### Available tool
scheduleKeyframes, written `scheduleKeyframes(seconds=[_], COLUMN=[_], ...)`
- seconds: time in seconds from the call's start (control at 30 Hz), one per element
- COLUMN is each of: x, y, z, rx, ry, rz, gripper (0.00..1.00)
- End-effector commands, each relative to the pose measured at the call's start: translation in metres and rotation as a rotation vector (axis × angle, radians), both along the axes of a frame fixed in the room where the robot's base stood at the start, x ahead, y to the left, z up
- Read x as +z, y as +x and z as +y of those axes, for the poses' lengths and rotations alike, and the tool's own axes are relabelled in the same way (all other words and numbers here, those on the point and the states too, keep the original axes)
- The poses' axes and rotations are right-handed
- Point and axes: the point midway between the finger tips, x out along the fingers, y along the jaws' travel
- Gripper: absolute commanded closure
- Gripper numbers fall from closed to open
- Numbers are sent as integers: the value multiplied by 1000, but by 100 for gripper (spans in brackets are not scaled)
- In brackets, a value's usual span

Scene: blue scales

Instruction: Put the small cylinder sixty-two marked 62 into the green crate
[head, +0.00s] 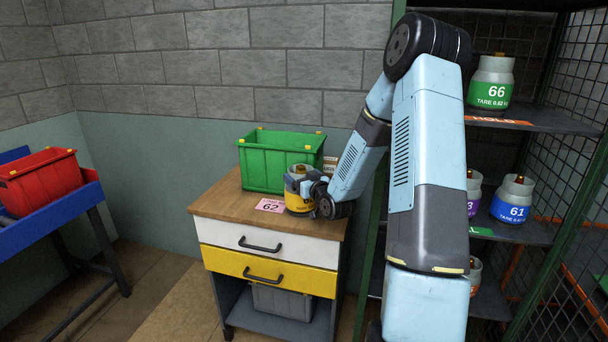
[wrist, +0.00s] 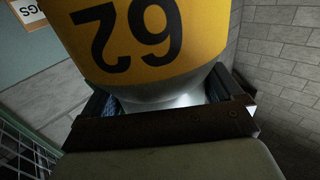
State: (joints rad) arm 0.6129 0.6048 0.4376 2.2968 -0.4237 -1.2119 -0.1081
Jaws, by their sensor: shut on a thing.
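The small cylinder 62 (head: 299,202) has a yellow band and a pale metal body. It is upright at the front of the wooden cabinet top, just in front of the green crate. I cannot tell whether its base touches the wood. My gripper (head: 306,187) is shut on it from the right. In the wrist view the cylinder (wrist: 150,45) fills the upper middle, its "62" upside down, between the jaws (wrist: 160,105). The green crate (head: 265,165) stands upright at the back of the top; its inside floor is hidden.
A pink card marked 62 (head: 270,205) lies left of the cylinder. A red crate (head: 40,180) sits on a blue stand at left. The shelf rack at right holds cylinder 66 (head: 491,85), cylinder 61 (head: 513,205) and others. Bare wood shows at the top's left front.

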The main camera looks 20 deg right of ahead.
Motion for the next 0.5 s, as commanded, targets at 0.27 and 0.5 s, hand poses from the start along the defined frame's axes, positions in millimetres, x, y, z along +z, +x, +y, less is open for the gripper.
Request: scheduleKeyframes(seconds=[0.27,0.5], x=[-1,0], y=[0,0], z=[-2,-4], rx=[-3,-5], ry=[0,0], rz=[0,0], gripper=[0,0])
